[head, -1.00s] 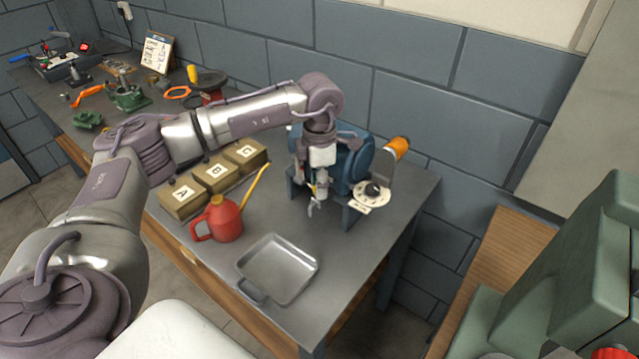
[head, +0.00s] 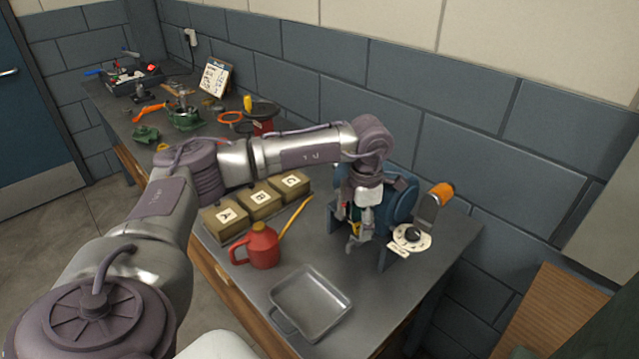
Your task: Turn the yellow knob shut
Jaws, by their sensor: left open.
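The blue casing (head: 401,204) stands on the grey bench, with a white dial with a black knob (head: 412,235) at its right front. A small yellow piece (head: 355,229) shows just behind my left gripper's fingers; I cannot tell whether it is the yellow knob or how it is turned. My left gripper (head: 357,245) points down in front of the casing, open, with nothing seen between its fingers. My wrist hides much of the casing's left part, and contact with the yellow piece cannot be told. My right gripper is out of view.
A metal tray (head: 337,327) lies in front of the casing. A red oil can (head: 262,249) and lettered boxes (head: 226,217) stand to the left. An orange-tipped lever (head: 441,192) rises at the casing's right. Bare bench lies right of the tray.

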